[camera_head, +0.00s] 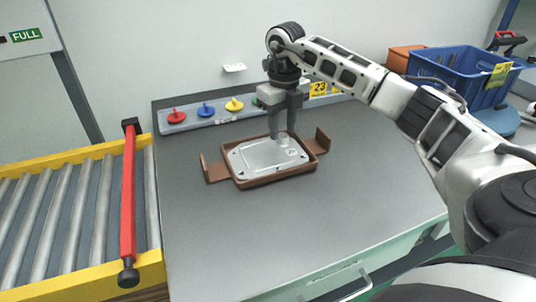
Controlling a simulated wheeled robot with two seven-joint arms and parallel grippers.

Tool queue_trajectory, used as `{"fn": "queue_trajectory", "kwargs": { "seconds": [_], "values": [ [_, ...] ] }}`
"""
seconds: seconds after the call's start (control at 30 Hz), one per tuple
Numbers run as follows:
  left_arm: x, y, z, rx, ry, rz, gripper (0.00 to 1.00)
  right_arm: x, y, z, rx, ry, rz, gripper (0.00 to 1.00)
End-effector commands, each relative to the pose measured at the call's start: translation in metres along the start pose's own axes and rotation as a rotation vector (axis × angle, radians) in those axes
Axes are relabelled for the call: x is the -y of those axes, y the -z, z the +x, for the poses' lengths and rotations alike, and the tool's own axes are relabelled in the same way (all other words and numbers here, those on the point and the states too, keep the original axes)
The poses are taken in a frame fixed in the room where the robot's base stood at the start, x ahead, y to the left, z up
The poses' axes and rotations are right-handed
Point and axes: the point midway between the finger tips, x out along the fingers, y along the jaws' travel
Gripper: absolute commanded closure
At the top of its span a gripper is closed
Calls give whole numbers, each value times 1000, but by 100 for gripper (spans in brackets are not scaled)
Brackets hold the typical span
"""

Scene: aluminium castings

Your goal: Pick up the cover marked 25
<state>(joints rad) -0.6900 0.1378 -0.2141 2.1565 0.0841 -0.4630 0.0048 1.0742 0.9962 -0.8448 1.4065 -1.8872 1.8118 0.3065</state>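A flat silver-grey aluminium cover (258,158) lies in a brown tray (262,181) with upright end flaps, on the grey table. A marking on it is too small to read, so I cannot tell whether it says 25. My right gripper (283,134) points down over the back right part of the cover, with its fingertips close to the cover or touching it. The gap between its fingers is not clear, and I cannot tell whether it grips anything. My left gripper is out of view.
A rack (190,119) with red, blue and yellow knobs stands at the table's back edge. A yellow number tag (319,88) is behind my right gripper. A roller conveyor (75,215) with a red bar (128,200) is on the left. A blue crate (455,78) stands back right. The table front is clear.

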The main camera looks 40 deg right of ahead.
Motion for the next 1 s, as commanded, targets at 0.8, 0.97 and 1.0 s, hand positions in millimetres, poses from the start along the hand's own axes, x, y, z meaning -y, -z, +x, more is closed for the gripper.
{"fn": "queue_trajectory", "kwargs": {
  "seconds": [0.8, 0.97, 1.0],
  "values": [
    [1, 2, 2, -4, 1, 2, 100, 0, 0, 13, 2, -1, 1, 100],
    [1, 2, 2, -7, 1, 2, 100, 0, 0, 6, 4, -1, 1, 100],
    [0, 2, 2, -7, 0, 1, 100, 0, -1, 2, 4, -1, 1, 100]
  ]
}}
